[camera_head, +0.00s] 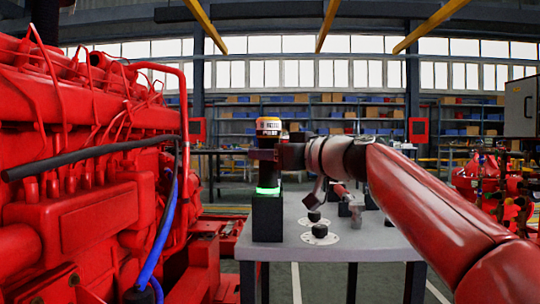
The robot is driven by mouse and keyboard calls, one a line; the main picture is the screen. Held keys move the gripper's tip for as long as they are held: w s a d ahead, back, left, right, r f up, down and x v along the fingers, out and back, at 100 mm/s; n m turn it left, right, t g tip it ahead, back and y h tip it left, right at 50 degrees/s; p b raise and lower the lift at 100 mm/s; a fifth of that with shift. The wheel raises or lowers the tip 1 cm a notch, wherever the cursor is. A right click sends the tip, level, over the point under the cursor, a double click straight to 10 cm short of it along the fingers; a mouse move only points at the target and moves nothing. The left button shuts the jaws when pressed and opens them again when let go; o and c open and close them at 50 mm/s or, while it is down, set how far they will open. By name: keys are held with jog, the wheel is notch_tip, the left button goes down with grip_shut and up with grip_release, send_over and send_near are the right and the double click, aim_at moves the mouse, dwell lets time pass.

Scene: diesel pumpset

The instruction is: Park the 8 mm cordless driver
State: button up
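My gripper (264,155) reaches in from the right at the height of the driver's body. A dark finger lies across the driver and its tip shows just left of it. The far finger is hidden, so I cannot tell whether the gripper is shut on the driver or open around it. The 8 mm marking is not readable.
A large red engine (95,180) with pipes and a blue hose fills the left side. The grey table (300,250) bears white discs with black knobs (319,231) and small tools partly behind my arm. Shelves (350,115) and red machinery (490,180) stand farther back.

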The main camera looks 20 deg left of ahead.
jog(key=shift+o, duration=1.3)
jog(key=shift+w+f, duration=0.1)
jog(key=shift+f, duration=0.05)
jog(key=shift+d, duration=0.1)
jog(key=v, duration=0.7)
jog(key=shift+s+d, duration=0.25)
